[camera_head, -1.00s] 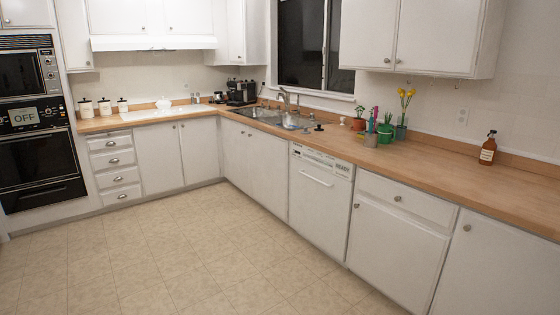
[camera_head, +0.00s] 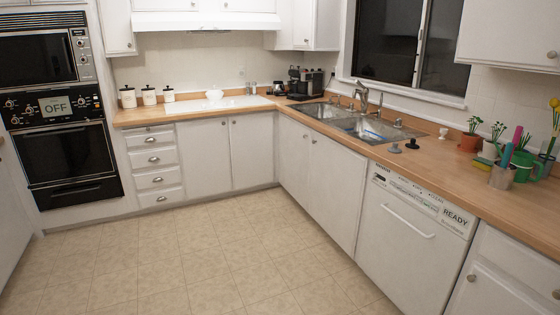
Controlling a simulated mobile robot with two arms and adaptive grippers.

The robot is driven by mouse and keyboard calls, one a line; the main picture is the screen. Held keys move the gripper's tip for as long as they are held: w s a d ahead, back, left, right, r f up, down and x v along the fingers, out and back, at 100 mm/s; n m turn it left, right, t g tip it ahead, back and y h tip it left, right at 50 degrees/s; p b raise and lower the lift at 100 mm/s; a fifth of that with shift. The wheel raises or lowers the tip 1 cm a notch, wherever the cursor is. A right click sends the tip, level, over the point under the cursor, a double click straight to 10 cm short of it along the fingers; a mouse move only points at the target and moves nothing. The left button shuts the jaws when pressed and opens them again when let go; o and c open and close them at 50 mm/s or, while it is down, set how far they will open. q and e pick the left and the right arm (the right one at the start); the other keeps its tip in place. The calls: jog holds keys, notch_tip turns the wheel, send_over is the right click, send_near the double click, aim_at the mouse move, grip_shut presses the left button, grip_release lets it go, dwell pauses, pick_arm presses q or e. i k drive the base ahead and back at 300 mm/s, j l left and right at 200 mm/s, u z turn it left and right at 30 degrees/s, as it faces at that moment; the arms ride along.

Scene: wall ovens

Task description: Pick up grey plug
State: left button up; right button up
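Two small dark grey, plug-like objects lie on the wooden counter just right of the sink. One, a low plug (camera_head: 395,148), is nearer the sink's front corner. The other plug (camera_head: 411,144), with a raised knob, is slightly to its right. They are too small to tell which is the grey plug. Neither of my grippers is in view.
The double steel sink (camera_head: 370,129) with its faucet (camera_head: 361,97) is left of them. A small white object (camera_head: 443,133), a potted plant (camera_head: 471,138) and a cup (camera_head: 502,176) stand to the right. A dishwasher (camera_head: 415,218) is below. The floor (camera_head: 215,255) is clear.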

aim_at(394, 149)
jog(key=i+u, duration=0.4)
jog(key=i, duration=1.7)
jog(key=i+l+z, duration=0.2)
jog(key=i+z, duration=0.7)
jog(key=i, duration=0.15)
jog(key=i+j+z, duration=0.25)
jog(key=i+z, duration=0.15)
jog(key=i, duration=0.15)
jog(key=i+j+z, duration=0.45)
jog(key=i+l, duration=0.1)
